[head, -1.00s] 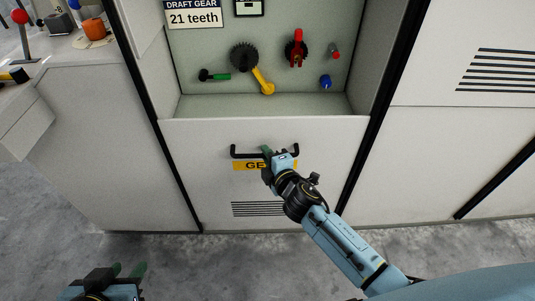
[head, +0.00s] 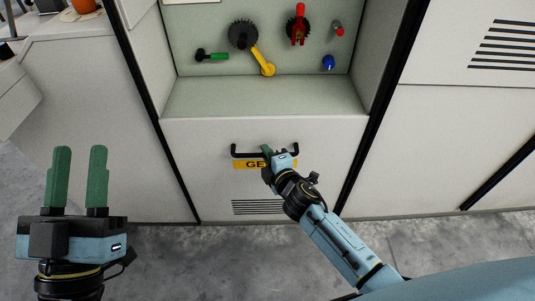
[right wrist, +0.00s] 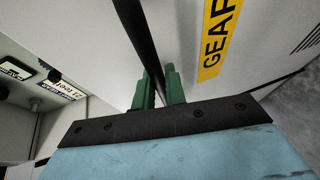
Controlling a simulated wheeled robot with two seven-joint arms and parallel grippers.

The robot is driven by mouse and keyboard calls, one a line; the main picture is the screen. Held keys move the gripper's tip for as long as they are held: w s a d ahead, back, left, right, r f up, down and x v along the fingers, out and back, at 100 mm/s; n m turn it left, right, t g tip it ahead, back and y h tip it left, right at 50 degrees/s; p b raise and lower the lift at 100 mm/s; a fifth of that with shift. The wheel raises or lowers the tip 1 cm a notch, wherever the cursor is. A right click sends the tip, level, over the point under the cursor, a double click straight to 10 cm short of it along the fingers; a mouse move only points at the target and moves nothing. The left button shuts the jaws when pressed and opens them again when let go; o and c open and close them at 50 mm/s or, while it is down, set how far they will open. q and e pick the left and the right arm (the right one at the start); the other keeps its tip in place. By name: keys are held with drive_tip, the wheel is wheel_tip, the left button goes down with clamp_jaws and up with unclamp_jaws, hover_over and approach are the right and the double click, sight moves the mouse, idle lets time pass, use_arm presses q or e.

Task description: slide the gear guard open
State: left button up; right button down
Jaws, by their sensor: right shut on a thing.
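The gear guard (head: 215,190) is a pale panel below the open recess, with a black bar handle (head: 240,153) and a yellow label starting "GE", partly hidden by my right gripper. My right gripper (head: 267,152) is at the handle's middle. In the right wrist view its green fingers (right wrist: 157,88) are shut on the black handle bar (right wrist: 138,30), beside the yellow "GEAR" label (right wrist: 218,40). My left gripper (head: 77,178) is raised at the lower left, its two green fingers apart with nothing between them.
The recess above the guard holds a dark gear (head: 242,35) with a yellow crank (head: 262,62), a red-handled part (head: 298,28), a green-handled lever (head: 213,57) and a blue knob (head: 328,62). Black posts flank the guard. A bench with an orange pot (head: 84,5) stands at the upper left.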

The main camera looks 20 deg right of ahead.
drive_tip(key=shift+f, duration=0.15)
drive_tip(key=c, duration=1.5)
unclamp_jaws()
drive_tip(key=shift+o, duration=0.2)
